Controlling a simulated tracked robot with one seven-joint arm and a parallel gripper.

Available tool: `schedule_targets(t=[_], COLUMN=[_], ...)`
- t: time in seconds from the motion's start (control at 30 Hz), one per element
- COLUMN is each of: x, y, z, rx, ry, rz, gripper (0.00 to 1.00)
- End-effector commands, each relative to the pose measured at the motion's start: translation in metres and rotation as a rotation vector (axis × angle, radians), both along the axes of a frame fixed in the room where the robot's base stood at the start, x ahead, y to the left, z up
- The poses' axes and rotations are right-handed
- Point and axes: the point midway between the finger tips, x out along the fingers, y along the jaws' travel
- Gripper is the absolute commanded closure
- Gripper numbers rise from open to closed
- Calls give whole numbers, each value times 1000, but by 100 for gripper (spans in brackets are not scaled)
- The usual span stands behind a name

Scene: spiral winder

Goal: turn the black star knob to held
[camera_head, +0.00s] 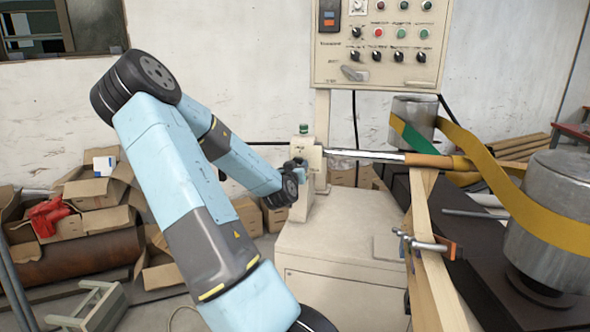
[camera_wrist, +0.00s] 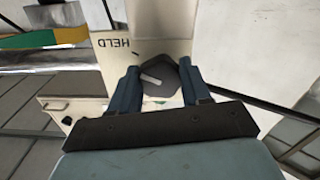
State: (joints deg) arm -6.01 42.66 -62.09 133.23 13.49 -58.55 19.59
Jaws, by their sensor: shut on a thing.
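In the wrist view, the black star knob (camera_wrist: 161,82) sits on a pale housing, with a short white pointer line on its face. The line slants toward the picture's left and slightly up. The word HELD (camera_wrist: 115,43) is printed upside down on the housing, up and left of the knob. My gripper (camera_wrist: 160,70) is shut on the knob, one blue-grey finger on each side. In the head view, my arm's end reaches the cream winder head (camera_head: 306,155), and the knob cannot be made out there.
A metal shaft (camera_head: 360,154) runs right from the winder head toward yellow belts (camera_head: 465,145) and steel drums (camera_head: 555,200). A clamp (camera_head: 425,245) grips a wooden board. Cardboard boxes (camera_head: 95,190) lie at left.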

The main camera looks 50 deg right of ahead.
Motion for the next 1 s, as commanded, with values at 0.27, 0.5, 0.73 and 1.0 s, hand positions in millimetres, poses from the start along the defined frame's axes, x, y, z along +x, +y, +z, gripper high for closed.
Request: schedule_targets(t=[0.27,0.5,0.73,1.0], x=[-3,-2,-1,-7], y=[-1,-1,0,11], z=[0,0,0,0], rx=[-5,-5,-6,-4], ry=[11,11,10,11], rz=[-6,-4,-2,-7], gripper=[83,33,27,27])
